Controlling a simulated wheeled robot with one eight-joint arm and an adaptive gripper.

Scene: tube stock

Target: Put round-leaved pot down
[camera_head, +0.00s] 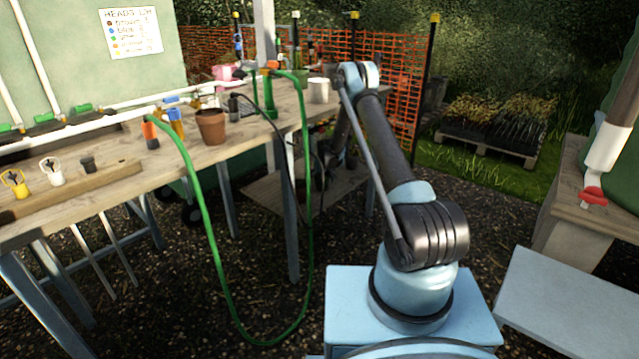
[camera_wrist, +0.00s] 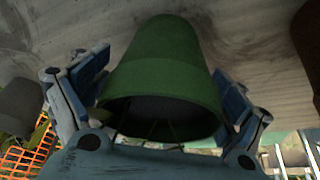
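A green tapered pot (camera_wrist: 165,65) fills the middle of the wrist view, its dark open rim toward the bottom of the picture and its narrow base toward a weathered grey surface (camera_wrist: 245,35). My gripper (camera_wrist: 165,90) has one finger close against each side of the pot and appears shut on it. Whether the base touches the surface cannot be told. The plant's leaves are not clear in the dark opening. In the head view my gripper and this pot cannot be clearly made out beyond my arm.
A grey pot (camera_wrist: 20,105) stands at the wrist view's left edge, and a dark brown object (camera_wrist: 308,45) at its right. In the head view, a terracotta pot (camera_head: 211,126) and a whitish pot (camera_head: 319,90) stand on the bench. A green hose (camera_head: 215,255) hangs in front of it.

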